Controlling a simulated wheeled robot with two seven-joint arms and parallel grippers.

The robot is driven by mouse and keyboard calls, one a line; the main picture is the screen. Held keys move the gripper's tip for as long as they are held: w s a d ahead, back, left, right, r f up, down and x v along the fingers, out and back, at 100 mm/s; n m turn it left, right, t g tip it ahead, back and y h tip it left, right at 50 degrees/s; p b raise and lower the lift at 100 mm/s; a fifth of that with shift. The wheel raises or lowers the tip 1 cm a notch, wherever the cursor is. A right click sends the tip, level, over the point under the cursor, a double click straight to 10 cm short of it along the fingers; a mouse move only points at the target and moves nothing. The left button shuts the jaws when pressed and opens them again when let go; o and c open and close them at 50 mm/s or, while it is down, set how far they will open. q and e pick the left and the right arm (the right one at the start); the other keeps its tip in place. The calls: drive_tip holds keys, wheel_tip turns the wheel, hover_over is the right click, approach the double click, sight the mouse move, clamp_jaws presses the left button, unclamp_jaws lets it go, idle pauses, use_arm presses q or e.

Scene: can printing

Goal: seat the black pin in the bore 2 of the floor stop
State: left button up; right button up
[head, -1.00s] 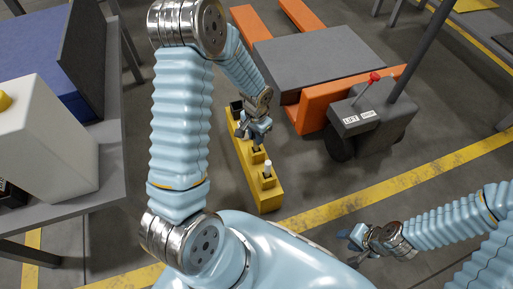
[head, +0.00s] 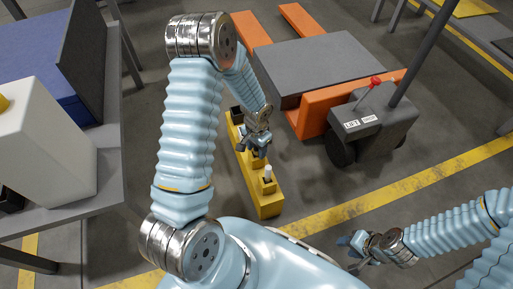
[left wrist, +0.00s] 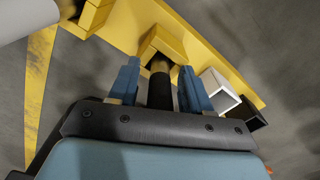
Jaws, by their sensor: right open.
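The floor stop is a long yellow block (head: 269,207) on the floor, with raised yellow sockets along it. In the left wrist view, a yellow socket (left wrist: 168,38) lies just beyond the black pin (left wrist: 160,92). My left gripper (head: 259,151) is low over the stop. Its blue fingers (left wrist: 158,80) stand either side of the pin, which it appears to hold, pointing at that socket. I cannot tell whether the pin's far end is inside the bore. A white pin (head: 268,172) stands in the nearer socket. My right gripper (head: 350,245) is open and empty, away at the lower right.
An orange and grey pallet truck (head: 325,62) stands just right of the stop. A grey table (head: 105,175) with a white box (head: 45,140) is at left. White and black square holders (left wrist: 219,91) lie along the stop. A yellow floor line (head: 400,187) crosses in front.

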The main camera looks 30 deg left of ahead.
use_arm(q)
drive_tip(key=shift+r+p, duration=0.3)
wheel_tip(320, 180, up, 12)
drive_tip(key=shift+f+p, duration=0.1)
drive_tip(key=shift+p, duration=0.8)
